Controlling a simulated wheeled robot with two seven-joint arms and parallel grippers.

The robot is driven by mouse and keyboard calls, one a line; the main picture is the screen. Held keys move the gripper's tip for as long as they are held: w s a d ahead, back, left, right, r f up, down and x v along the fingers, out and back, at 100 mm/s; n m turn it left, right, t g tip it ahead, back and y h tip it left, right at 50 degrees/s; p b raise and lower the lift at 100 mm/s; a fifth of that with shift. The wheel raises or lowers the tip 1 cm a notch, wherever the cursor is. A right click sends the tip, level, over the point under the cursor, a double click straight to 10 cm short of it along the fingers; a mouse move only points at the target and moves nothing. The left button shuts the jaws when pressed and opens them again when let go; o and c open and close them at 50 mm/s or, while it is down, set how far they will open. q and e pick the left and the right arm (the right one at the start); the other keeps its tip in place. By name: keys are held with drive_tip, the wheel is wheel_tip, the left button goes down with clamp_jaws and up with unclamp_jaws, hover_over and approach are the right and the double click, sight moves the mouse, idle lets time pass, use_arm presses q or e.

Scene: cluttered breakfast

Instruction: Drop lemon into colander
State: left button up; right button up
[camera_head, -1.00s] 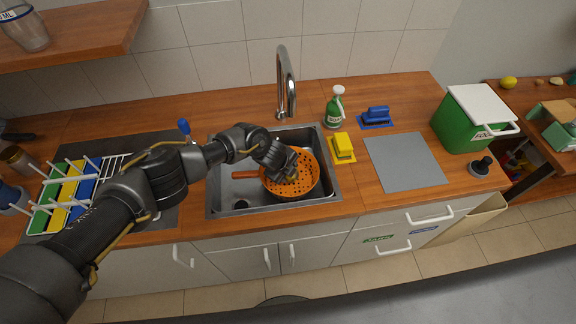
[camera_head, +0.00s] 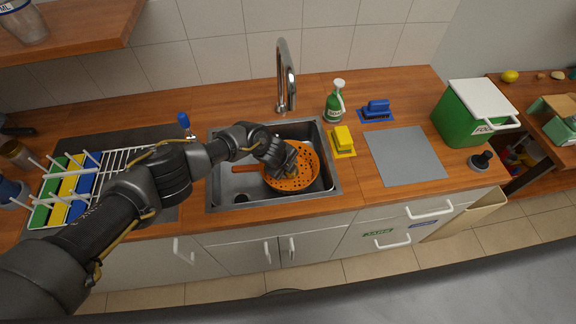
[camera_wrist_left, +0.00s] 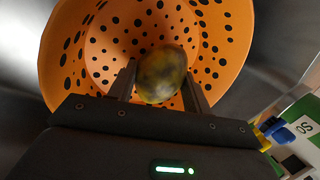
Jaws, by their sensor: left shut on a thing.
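The orange colander (camera_head: 309,178), with round holes and a handle pointing left, sits in the sink; it also shows in the left wrist view (camera_wrist_left: 225,45). My left gripper (camera_head: 287,170) is over the colander. In the left wrist view its fingers (camera_wrist_left: 160,88) are shut on a mottled yellow and dark oval fruit (camera_wrist_left: 161,72), which looks like a blotchy lemon. The fruit is in front of the colander's inside; whether it touches the bottom I cannot tell. A plain yellow lemon (camera_head: 509,76) lies on the far right counter. My right gripper is out of view.
The sink (camera_head: 330,193) has a tall faucet (camera_head: 283,70) behind it. A dish rack (camera_head: 115,162) stands left. The grey mat (camera_head: 405,155) is clear.

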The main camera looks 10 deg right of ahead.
use_arm(q)
drive_tip(key=shift+f, duration=0.15)
drive_tip(key=o, duration=1.1)
drive_tip(key=v, duration=1.2)
drive_tip(key=shift+s, duration=0.1)
